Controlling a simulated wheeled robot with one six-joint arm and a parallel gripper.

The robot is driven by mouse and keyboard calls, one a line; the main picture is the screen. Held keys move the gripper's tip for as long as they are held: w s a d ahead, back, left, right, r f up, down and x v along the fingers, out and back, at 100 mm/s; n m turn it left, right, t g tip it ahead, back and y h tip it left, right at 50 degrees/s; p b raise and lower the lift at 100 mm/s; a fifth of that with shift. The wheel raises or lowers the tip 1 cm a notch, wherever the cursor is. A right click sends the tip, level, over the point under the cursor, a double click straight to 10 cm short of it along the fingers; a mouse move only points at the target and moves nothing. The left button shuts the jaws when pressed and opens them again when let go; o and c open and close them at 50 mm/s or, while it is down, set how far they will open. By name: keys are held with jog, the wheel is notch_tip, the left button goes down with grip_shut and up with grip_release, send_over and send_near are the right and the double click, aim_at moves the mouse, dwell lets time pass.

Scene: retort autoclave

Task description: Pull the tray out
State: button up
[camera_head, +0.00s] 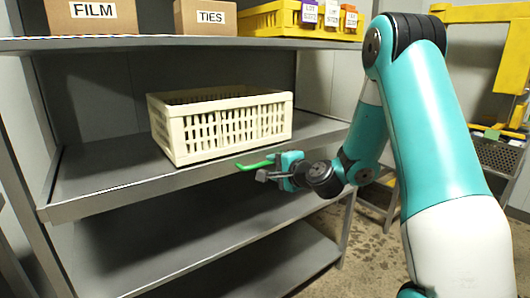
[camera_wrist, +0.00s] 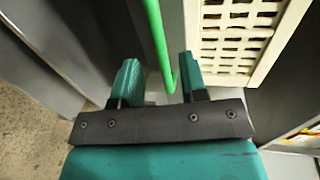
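A cream slatted tray (camera_head: 222,128) sits on the middle shelf, its front corner near the shelf's front edge. It also shows at the upper right of the wrist view (camera_wrist: 238,35). A thin green bar (camera_head: 255,165) lies along the shelf's front edge, in front of the tray; I cannot tell what it is fixed to. My gripper (camera_head: 277,167) is at the shelf edge, in front of the tray's right part. In the wrist view my gripper (camera_wrist: 159,80) has its teal fingers apart, and the lower end of the green bar (camera_wrist: 158,45) shows between them. No contact is visible.
The upper shelf (camera_head: 190,43) holds a FILM box (camera_head: 92,15), a TIES box (camera_head: 206,17) and a yellow crate (camera_head: 272,20). The lower shelf (camera_head: 210,235) is empty. A yellow frame with a perforated grey basket (camera_head: 498,157) stands at right. Floor shows between them.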

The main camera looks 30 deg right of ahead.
aim_at(267, 164)
jog(key=p+x, duration=0.2)
jog(key=x, duration=0.2)
jog(key=shift+w+r, duration=0.1)
jog(key=shift+r, duration=0.05)
jog(key=shift+w+f, duration=0.3)
jog(key=shift+w, duration=0.15)
grip_shut()
